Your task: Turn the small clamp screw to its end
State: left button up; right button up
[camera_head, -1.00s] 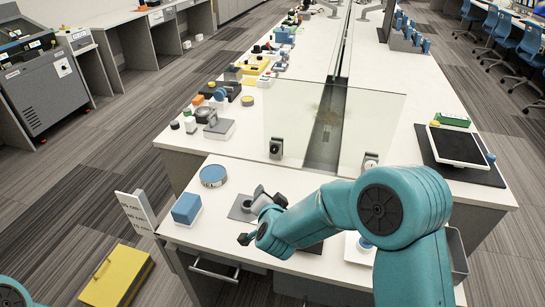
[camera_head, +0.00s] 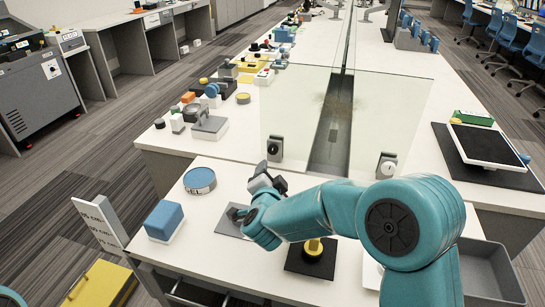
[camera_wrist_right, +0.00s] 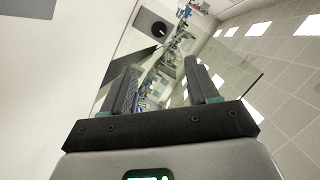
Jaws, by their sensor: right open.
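Two grey clamps stand at the foot of the glass panel (camera_head: 345,115). I cannot tell for certain which is the small clamp screw. My right gripper (camera_head: 266,174) is just in front of and below the left clamp, apparently apart from it. In the right wrist view the gripper (camera_wrist_right: 162,85) is open with nothing between its fingers. A grey clamp with a black round head (camera_wrist_right: 157,28) shows beyond the fingers. My left gripper is out of view.
On the near bench are a blue block (camera_head: 164,216), a round blue tin (camera_head: 200,178), a grey plate (camera_head: 228,228) and a yellow-topped piece (camera_head: 313,246) on a black base. A grey bin (camera_head: 492,270) is at right. Glass stands directly beyond the gripper.

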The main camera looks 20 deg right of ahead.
aim_at(273, 151)
jog(key=x, duration=1.6)
jog(key=shift+s+f, duration=0.1)
jog(key=shift+c, duration=0.2)
jog(key=c, duration=1)
jog(key=m+b, duration=0.1)
jog(key=b, duration=0.3)
jog(key=m+t+b, duration=0.1)
jog(key=b, duration=0.3)
jog(key=f+m+b, duration=0.1)
jog(key=m+b, duration=0.1)
jog(key=b, duration=0.2)
jog(key=shift+d+t+y, duration=0.15)
jog(key=shift+t+y, duration=0.25)
jog(key=shift+r+b, duration=0.15)
jog(key=shift+b, duration=0.2)
jog(key=shift+r+m, duration=0.1)
jog(key=shift+m, duration=0.2)
